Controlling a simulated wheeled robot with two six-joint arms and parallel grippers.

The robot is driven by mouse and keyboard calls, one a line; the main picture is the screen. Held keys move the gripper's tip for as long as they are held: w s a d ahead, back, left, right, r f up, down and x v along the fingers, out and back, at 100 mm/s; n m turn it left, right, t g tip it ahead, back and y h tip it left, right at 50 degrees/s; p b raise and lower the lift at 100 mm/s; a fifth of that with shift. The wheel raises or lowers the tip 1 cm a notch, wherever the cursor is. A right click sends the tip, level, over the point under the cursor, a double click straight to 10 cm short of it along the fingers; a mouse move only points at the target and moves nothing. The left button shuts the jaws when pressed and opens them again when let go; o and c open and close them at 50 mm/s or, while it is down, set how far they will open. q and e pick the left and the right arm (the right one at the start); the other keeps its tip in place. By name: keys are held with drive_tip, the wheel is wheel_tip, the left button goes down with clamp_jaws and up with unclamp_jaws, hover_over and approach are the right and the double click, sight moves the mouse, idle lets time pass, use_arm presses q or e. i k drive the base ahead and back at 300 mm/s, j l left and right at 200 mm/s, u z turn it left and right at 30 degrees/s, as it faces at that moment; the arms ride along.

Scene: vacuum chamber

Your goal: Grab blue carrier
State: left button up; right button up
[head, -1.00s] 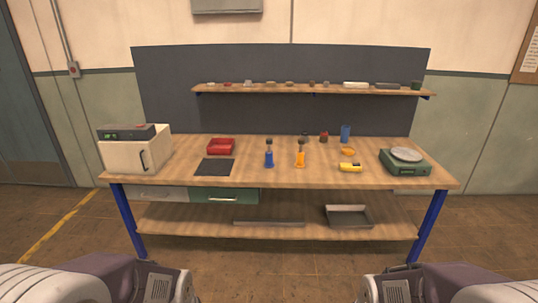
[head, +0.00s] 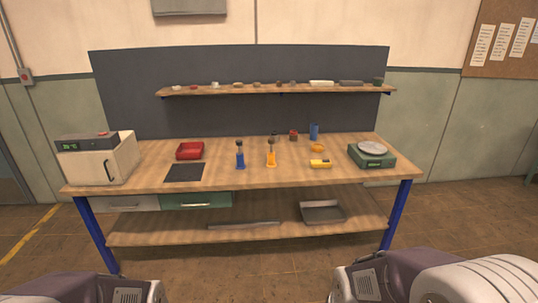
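A small blue holder (head: 240,163) with a dark top stands upright on the wooden workbench (head: 215,178), left of the bench's middle. It looks like the blue carrier. A similar orange holder (head: 271,159) stands just to its right. A blue cylinder (head: 314,131) stands farther back on the right. Only links of my two arms show at the bottom corners, well short of the bench. Neither gripper is in view.
A red tray (head: 190,151) and a dark mat (head: 184,173) lie left of the blue holder. A white box device (head: 105,160) stands at the left end, a green scale (head: 372,158) at the right. A yellow object (head: 320,163) lies between. The bench's front strip is clear.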

sight(240, 165)
drive_tip(key=i+u, duration=0.1)
drive_tip(key=i, duration=0.45)
drive_tip(key=i+u, duration=0.1)
drive_tip(key=i, duration=0.45)
drive_tip(key=i+l+u, duration=0.1)
drive_tip(key=i, duration=0.4)
drive_tip(key=i+l+u, duration=0.15)
drive_tip(key=i, duration=0.4)
drive_tip(key=i+l+u, duration=0.1)
drive_tip(key=i, duration=0.4)
